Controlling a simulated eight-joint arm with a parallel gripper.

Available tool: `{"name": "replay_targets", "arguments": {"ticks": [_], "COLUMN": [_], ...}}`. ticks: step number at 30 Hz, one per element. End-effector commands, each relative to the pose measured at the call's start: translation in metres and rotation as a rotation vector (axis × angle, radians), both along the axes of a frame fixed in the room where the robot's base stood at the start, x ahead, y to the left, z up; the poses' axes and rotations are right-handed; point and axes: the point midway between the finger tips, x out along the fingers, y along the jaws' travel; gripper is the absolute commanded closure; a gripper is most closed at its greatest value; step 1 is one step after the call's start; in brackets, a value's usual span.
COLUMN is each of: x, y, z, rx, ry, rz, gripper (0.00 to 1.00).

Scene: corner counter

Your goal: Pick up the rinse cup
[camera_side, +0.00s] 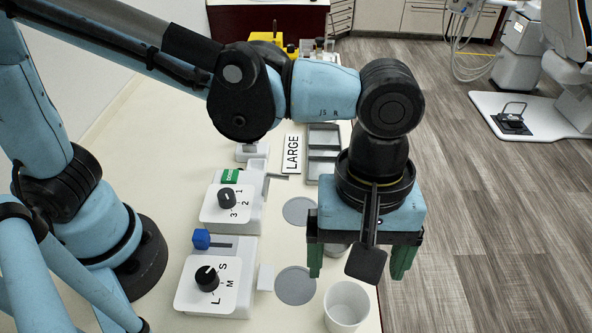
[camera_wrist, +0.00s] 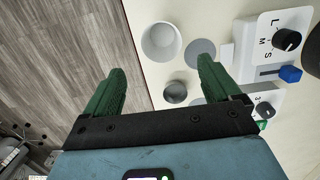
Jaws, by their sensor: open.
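A white, round, open-topped cup (camera_side: 346,305), which looks like the rinse cup, stands upright near the counter's front right edge. It also shows in the wrist view (camera_wrist: 161,42), empty, beyond my fingertips. My gripper (camera_side: 358,266) points down with its two green fingers wide apart and nothing between them. In the side view it hangs above and behind the white cup. In the wrist view my gripper (camera_wrist: 161,70) has the cup beyond the gap between its fingertips, not touching. A smaller grey metal cup (camera_wrist: 175,92) stands near the right finger; in the side view my gripper mostly hides it.
Two flat grey discs (camera_side: 295,286) (camera_side: 299,210) lie on the counter. Two white dial units (camera_side: 207,290) (camera_side: 228,205) stand to the left, the nearer with a blue slider knob (camera_side: 201,239). A LARGE sign (camera_side: 292,153) and grey tray (camera_side: 322,150) are behind. The counter edge drops to wooden floor at right.

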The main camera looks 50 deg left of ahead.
Motion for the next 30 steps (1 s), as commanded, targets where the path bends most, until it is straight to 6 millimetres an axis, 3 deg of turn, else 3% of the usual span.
{"name": "replay_targets", "arguments": {"ticks": [5, 15, 25, 30], "x": [-0.007, -0.010, -0.012, -0.012], "y": [-0.008, -0.012, -0.012, -0.010], "z": [-0.010, -0.058, -0.077, -0.098], "rx": [0.015, 0.013, 0.013, 0.013], "ry": [0.018, 0.016, 0.016, 0.015], "rz": [0.022, 0.023, 0.023, 0.023], "gripper": [0.10, 0.10, 0.10, 0.10]}}
